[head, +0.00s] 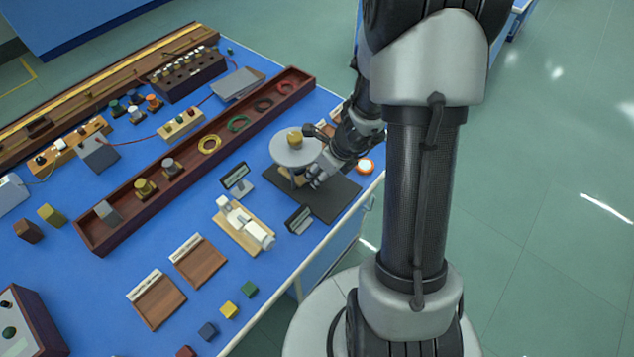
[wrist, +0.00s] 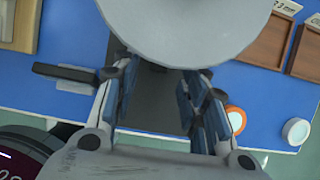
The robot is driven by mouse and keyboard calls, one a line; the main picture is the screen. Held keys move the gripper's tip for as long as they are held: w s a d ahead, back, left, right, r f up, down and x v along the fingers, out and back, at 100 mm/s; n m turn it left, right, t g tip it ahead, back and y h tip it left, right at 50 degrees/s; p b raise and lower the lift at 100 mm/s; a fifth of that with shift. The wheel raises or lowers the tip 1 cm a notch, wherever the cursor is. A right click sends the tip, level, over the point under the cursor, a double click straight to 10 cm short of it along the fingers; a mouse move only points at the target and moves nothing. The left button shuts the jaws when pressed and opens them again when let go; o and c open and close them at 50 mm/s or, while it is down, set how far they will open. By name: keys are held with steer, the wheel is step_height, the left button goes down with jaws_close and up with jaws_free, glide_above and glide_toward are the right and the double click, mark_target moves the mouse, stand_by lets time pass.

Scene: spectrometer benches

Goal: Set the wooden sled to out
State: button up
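A small pale-wood piece (head: 284,171) shows under the round white disc (head: 288,152) of a stand on a dark base plate (head: 333,198); it may be the wooden sled, but the disc and my gripper hide most of it. My gripper (head: 314,177) is low beside the stand, over the plate. In the wrist view the disc (wrist: 185,22) covers the top middle. My gripper (wrist: 163,103) has its two blue-padded fingers spread apart below the disc, with only the dark plate visible between them. I see no contact with the wooden piece.
A white instrument on a wooden base (head: 258,223) and two small displays (head: 237,179) stand close by. Two wooden trays (head: 160,302) lie nearer the front. A long dark-red box (head: 215,145) crosses the bench behind. An orange-rimmed round item (head: 365,166) sits near the bench edge.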

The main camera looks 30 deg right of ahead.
mark_target(316, 177)
steer(key=shift+b+x, duration=0.75)
steer(key=shift+x, duration=1.05)
steer(key=shift+c, duration=0.5)
jaws_close()
